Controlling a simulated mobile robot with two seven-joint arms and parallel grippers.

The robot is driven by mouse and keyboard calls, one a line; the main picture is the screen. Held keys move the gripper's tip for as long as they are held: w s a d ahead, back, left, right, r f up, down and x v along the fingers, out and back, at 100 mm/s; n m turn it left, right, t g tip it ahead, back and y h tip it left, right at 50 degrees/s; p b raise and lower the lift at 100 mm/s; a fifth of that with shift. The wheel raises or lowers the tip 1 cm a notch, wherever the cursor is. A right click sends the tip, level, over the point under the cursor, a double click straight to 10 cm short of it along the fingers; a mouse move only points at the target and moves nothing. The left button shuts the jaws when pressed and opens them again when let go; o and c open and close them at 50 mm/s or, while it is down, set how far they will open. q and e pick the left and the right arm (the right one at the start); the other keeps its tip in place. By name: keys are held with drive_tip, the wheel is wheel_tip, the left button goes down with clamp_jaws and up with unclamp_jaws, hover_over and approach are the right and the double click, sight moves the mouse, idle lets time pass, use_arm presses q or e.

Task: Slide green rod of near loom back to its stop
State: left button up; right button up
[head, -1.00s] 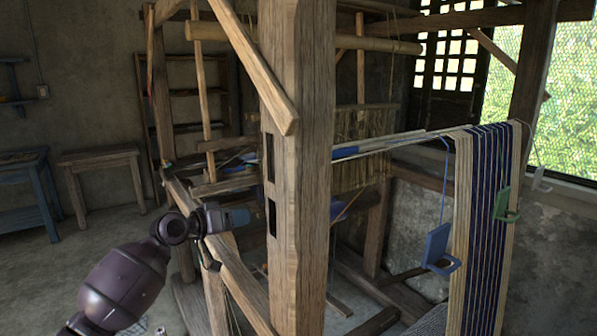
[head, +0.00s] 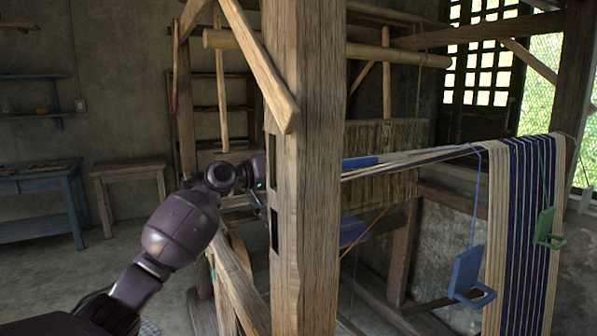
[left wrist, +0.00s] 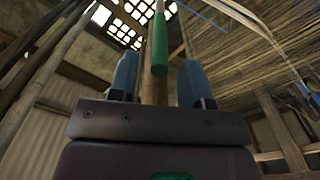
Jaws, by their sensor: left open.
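In the left wrist view, the green rod (left wrist: 160,45) runs up and away from the gripper, its near end in the gap between the two blue fingers. My left gripper (left wrist: 158,64) is open, with a finger on each side of the rod's end; whether either finger touches it I cannot tell. In the head view, the near loom's thick wooden post (head: 308,180) hides the left gripper's fingers and the green rod. My left arm reaches in from the left to behind this post. My right gripper is in neither view.
Striped blue and cream warp (head: 525,190) hangs at the right, with a blue tag (head: 467,272) and a green tag (head: 546,225) on cords. A diagonal wooden brace (head: 258,65) meets the post. A wooden table (head: 128,172) and a blue table (head: 70,190) stand at the left wall.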

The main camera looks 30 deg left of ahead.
use_arm(q)
drive_tip(key=shift+x, duration=1.1)
drive_tip(key=shift+w+d, duration=0.25)
drive_tip(key=shift+w, duration=0.2)
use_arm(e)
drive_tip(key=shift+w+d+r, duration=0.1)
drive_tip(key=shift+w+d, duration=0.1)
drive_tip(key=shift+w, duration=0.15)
use_arm(q)
drive_tip(key=c, duration=0.7)
drive_tip(key=shift+d, duration=0.1)
clamp_jaws()
drive_tip(key=s+d+r+p, duration=0.4)
drive_tip(key=s+d+p, duration=0.2)
drive_tip(key=d+p, duration=0.4)
drive_tip(key=shift+d, duration=0.5)
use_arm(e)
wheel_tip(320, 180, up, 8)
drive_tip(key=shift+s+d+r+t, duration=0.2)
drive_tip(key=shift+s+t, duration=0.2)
